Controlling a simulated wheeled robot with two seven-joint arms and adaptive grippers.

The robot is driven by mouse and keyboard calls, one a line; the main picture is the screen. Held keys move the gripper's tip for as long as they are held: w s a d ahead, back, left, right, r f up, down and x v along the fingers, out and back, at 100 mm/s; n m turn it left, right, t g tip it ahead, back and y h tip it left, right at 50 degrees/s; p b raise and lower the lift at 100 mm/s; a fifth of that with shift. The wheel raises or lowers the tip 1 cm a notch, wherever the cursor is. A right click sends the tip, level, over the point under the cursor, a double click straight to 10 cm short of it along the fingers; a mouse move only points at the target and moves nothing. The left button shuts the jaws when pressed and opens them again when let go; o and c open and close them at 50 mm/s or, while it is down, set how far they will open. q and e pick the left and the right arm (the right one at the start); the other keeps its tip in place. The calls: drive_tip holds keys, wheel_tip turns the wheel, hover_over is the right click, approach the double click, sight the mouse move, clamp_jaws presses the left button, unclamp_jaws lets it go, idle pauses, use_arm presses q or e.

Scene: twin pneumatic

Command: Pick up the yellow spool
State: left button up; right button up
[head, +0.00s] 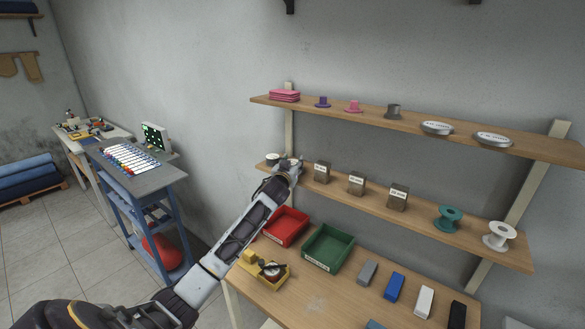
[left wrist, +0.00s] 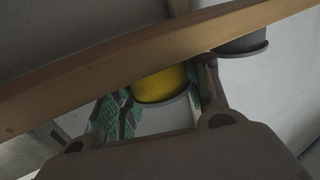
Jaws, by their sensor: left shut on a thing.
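The yellow spool (left wrist: 162,84) shows in the left wrist view, with a yellow core and a grey rim below it. It sits between the two green-padded fingers of my left gripper (left wrist: 160,105), which is shut on it. The wooden shelf edge (left wrist: 110,68) crosses in front and hides part of the spool. In the head view my left gripper (head: 285,164) is at the left end of the middle shelf (head: 430,220). It covers most of the spool there, and no yellow shows. My right gripper is not in view.
A grey round thing (left wrist: 243,43) is close beside the right finger. Boxes (head: 322,172), a teal spool (head: 449,217) and a white spool (head: 498,235) stand farther right on the shelf. The upper shelf (head: 410,120) is above; red (head: 285,227) and green (head: 328,248) bins are below.

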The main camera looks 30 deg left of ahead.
use_arm(q)
drive_tip(key=shift+r, duration=0.1)
wheel_tip(320, 180, up, 8)
drive_tip(key=shift+f+b, duration=0.1)
drive_tip(key=shift+b, duration=0.7)
drive_tip(key=shift+r, duration=1)
